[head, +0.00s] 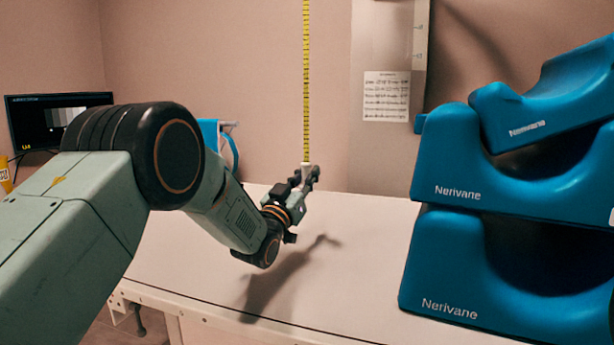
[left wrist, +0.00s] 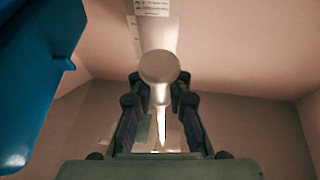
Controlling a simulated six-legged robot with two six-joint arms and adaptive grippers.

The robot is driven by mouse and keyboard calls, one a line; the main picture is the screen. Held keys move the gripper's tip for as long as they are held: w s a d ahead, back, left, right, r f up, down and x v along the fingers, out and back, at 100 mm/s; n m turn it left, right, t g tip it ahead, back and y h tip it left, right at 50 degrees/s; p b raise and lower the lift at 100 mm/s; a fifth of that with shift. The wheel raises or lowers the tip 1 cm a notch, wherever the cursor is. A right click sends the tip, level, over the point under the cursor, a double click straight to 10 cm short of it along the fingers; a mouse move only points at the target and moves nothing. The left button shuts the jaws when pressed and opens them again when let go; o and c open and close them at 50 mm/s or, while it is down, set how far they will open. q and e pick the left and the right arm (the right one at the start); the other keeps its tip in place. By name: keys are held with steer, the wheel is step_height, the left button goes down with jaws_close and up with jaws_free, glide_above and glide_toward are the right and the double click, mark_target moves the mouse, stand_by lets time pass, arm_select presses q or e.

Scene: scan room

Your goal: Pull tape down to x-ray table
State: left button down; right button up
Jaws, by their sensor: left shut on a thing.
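A yellow measuring tape (head: 306,85) with dark marks hangs straight down from above the top of the head view. My left gripper (head: 308,172) is at its lower end, above the white x-ray table (head: 370,262), and casts a shadow on it. In the left wrist view the gripper (left wrist: 160,108) is shut on the tape's pale round end piece (left wrist: 159,67), which sits between the fingers. The gripper is apart from the table top. My right gripper is not in view.
Stacked blue Nerivane supports (head: 462,190) stand on the right of the table; a blue one (left wrist: 35,75) also shows in the left wrist view. A monitor (head: 30,115) and a yellow cup (head: 5,175) are at the far left. The table's middle is clear.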

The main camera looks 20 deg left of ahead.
arm_select(q)
steer(key=c, duration=1.7)
jaws_free()
steer(key=shift+f, duration=0.1)
steer(key=o, duration=0.3)
steer(key=shift+s+r, duration=0.2)
steer(key=shift+o, duration=0.7)
steer(key=shift+w, duration=0.15)
steer(key=v, duration=0.7)
steer(key=shift+f, duration=0.25)
steer(key=shift+r, duration=0.1)
